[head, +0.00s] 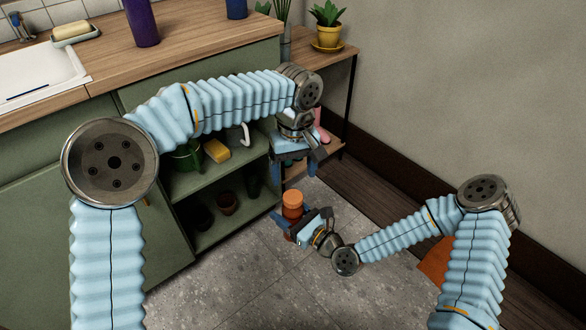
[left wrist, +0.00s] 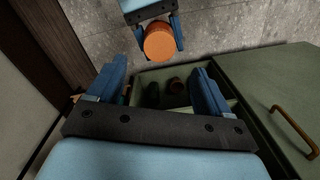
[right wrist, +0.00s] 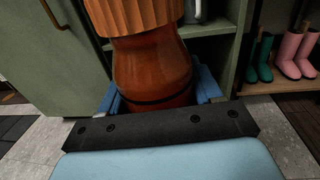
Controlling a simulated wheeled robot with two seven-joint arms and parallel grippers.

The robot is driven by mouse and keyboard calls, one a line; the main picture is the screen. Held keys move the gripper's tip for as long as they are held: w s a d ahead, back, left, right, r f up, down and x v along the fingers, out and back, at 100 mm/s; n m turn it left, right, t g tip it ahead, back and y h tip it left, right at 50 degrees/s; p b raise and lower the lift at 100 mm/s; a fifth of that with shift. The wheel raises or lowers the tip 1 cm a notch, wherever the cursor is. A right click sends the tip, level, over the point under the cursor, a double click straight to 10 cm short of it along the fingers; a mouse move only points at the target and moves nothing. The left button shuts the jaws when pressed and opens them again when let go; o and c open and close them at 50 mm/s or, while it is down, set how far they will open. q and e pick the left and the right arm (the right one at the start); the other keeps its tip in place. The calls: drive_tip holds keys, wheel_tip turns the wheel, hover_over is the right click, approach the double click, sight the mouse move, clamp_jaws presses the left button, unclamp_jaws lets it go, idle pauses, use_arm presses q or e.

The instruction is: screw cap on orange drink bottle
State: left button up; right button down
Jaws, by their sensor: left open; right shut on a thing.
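The orange drink bottle (head: 291,211) is upright in my right gripper (head: 299,219), which is shut around its body above the floor. In the right wrist view the bottle (right wrist: 150,65) is brown-orange and glossy, with a ridged orange cap (right wrist: 130,14) on top. The cap (head: 293,196) sits on the bottle's mouth; I cannot tell how tightly. In the left wrist view the cap's round top (left wrist: 160,42) faces me. My left gripper (head: 293,178) is open and empty, pointing down just above the cap, apart from it.
A wooden rack with boots (right wrist: 290,50) and a potted plant (head: 328,25) stands behind. The grey tiled floor (head: 250,280) below is mostly clear.

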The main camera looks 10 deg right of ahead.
sight(293, 196)
use_arm(q)
drive_tip(key=n, duration=0.4)
drive_tip(key=shift+a+r, duration=0.1)
drive_tip(key=shift+f, duration=4)
